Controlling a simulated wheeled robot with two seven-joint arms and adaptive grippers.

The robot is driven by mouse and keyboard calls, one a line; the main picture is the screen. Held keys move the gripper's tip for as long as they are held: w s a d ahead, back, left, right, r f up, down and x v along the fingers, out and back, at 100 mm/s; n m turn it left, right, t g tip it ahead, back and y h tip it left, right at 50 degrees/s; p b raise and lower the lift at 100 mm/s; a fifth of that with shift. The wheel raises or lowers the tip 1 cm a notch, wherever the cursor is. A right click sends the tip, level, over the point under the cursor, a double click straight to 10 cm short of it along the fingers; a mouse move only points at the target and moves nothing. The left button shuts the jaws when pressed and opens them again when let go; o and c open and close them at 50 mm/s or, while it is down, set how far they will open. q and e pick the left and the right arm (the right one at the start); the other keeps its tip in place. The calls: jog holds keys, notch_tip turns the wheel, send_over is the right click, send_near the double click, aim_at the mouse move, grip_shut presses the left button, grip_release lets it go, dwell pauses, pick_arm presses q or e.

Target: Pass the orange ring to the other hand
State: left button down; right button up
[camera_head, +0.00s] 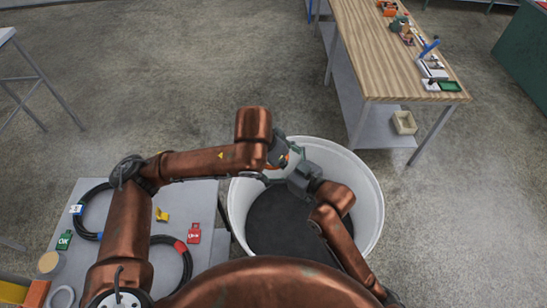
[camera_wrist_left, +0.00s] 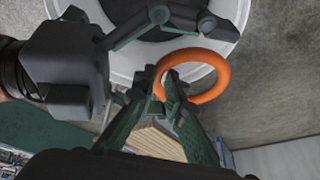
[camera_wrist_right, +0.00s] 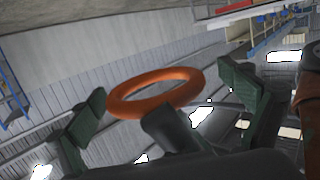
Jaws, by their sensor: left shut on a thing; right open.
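The orange ring (camera_wrist_left: 224,75) is pinched at one side of its rim between the fingertips of my left gripper (camera_wrist_left: 166,88). In the right wrist view the ring (camera_wrist_right: 118,98) lies between the two spread green fingers of my right gripper (camera_wrist_right: 163,82), apart from both as far as I can see. In the head view my left gripper (camera_head: 278,152) and right gripper (camera_head: 300,176) are close together above the white bin; the ring is mostly hidden there. In the left wrist view the open right gripper (camera_wrist_left: 120,55) sits to the left of the ring.
The white round bin (camera_head: 371,200) with a dark inside stands below both grippers. A grey table (camera_head: 140,212) at left carries black hoses (camera_head: 187,268), a red tag (camera_head: 193,233) and a green tag (camera_head: 65,240). A wooden workbench (camera_head: 375,60) stands at upper right. Open floor lies around them.

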jog(key=shift+s+a, duration=0.1)
jog(key=c, duration=1.1)
pick_arm(q)
jog(key=c, duration=1.9)
grip_release()
pick_arm(e)
jog(key=shift+c, duration=0.4)
